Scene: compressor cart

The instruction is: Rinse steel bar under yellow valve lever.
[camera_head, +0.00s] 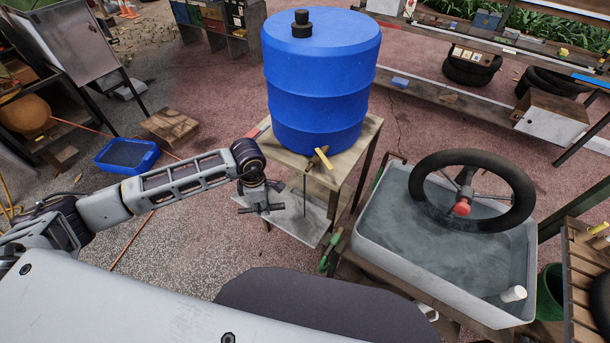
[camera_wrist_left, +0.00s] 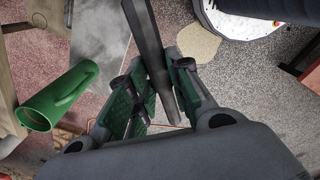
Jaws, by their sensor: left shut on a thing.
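The yellow valve lever (camera_head: 323,157) sits low on the front of a blue barrel (camera_head: 318,85). My left gripper (camera_head: 262,208) is in front of and to the left of the lever, apart from it, beside the barrel's stand. In the left wrist view the left gripper (camera_wrist_left: 155,98) has its green-padded fingers shut on the dark grey steel bar (camera_wrist_left: 148,38). The bar runs from between the fingers up to the top edge of that view. In the head view I cannot clearly tell the bar from the gripper. My right gripper is in neither view.
The barrel stands on a wooden stand (camera_head: 365,130) with a lower shelf. A grey water trough (camera_head: 400,265) with a black steering wheel (camera_head: 430,215) is at the right. A blue basin (camera_head: 127,155) lies on the ground at the left. A green tubular object (camera_wrist_left: 60,95) is left of the gripper.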

